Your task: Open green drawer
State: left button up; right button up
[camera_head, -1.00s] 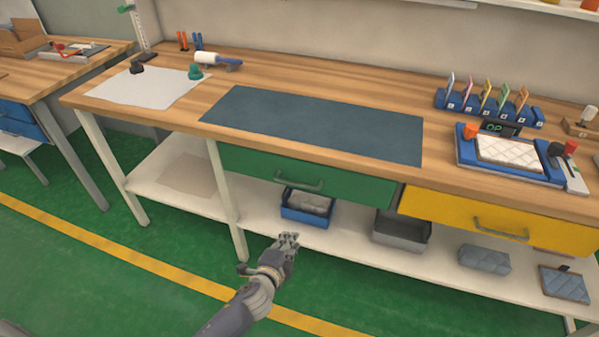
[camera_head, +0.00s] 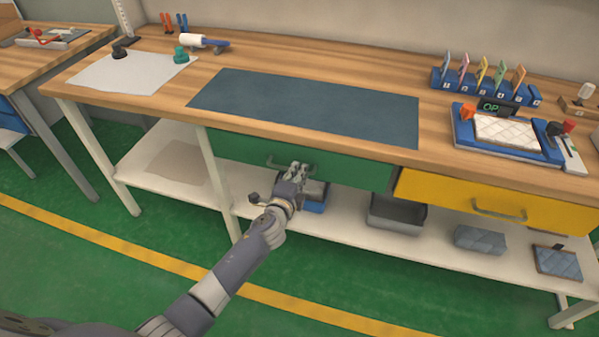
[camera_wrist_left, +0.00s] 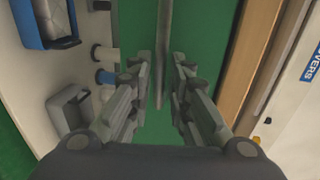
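The green drawer (camera_head: 340,167) is set under the worktop, left of a yellow drawer, and looks closed. Its grey bar handle (camera_head: 272,161) is partly hidden behind my left gripper (camera_head: 298,172). In the left wrist view, the green drawer front (camera_wrist_left: 206,38) fills the middle. The handle (camera_wrist_left: 164,60) runs upright in that picture, between the two open fingers of my left gripper (camera_wrist_left: 163,78). I cannot tell whether a finger touches it. My right gripper is not in view.
The yellow drawer (camera_head: 470,205) is to the right. The lower shelf (camera_head: 345,228) holds a blue bin (camera_head: 312,205), a grey bin (camera_head: 396,214) and quilted blue pads (camera_head: 480,241). A blue mat (camera_head: 300,108) lies on the worktop. The green floor in front is clear.

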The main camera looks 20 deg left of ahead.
pick_arm(q)
jog(key=shift+w+f, duration=0.2)
jog(key=shift+w, duration=0.55)
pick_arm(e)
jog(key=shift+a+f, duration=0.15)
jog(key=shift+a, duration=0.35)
pick_arm(q)
grip_shut()
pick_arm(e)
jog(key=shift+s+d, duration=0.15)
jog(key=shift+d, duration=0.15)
